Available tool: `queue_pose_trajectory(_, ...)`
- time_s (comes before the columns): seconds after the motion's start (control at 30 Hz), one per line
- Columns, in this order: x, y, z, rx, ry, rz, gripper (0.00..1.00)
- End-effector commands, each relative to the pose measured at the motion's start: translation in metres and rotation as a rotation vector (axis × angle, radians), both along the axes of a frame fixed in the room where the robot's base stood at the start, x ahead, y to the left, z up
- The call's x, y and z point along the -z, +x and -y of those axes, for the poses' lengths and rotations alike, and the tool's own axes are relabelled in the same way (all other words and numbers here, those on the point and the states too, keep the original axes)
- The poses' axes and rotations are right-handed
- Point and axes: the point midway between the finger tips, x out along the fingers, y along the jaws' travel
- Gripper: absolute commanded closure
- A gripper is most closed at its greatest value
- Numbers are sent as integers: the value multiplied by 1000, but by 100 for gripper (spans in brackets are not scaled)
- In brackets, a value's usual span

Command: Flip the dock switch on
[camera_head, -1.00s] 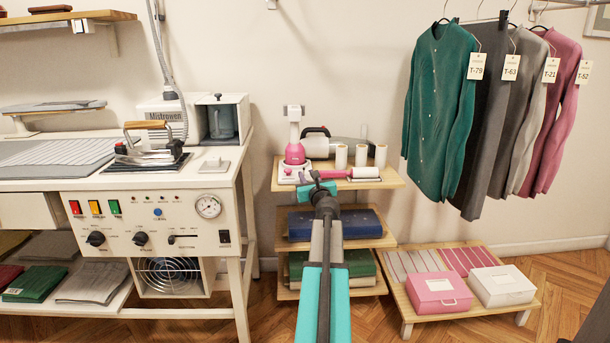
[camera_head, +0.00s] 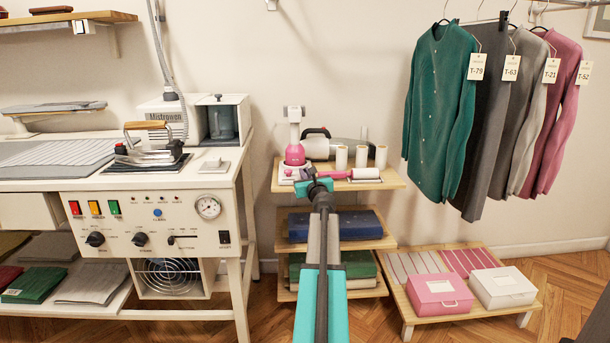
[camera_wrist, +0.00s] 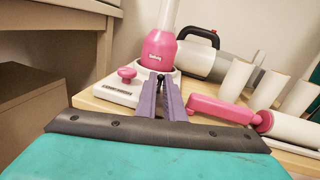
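The white dock (camera_head: 286,179) stands on the top shelf of the small wooden rack, holding an upright pink and white device (camera_head: 295,153). In the wrist view, the dock (camera_wrist: 112,90) has a round pink knob (camera_wrist: 127,73) on its left and dark lettering on its front edge. No other switch is clear, and the knob's setting cannot be told. My gripper (camera_head: 312,174) is just in front of the dock. In the wrist view, its purple fingers (camera_wrist: 159,78) point at the pink device's base (camera_wrist: 158,50), right of the knob. The fingers look close together; contact is unclear.
A pink-handled roller (camera_wrist: 222,109) lies right of my fingers, beside white rolls (camera_wrist: 237,80). A grey-white appliance with a black handle (camera_head: 318,145) stands behind. The ironing table (camera_head: 225,172) is on the left; garments (camera_head: 440,110) hang on the right.

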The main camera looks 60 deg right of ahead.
Motion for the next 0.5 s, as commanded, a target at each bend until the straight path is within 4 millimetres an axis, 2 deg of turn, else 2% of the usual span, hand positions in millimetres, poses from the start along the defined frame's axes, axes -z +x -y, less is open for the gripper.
queue_pose_trajectory(0.5, -2, -1, 0, 1, 5, -4, 100)
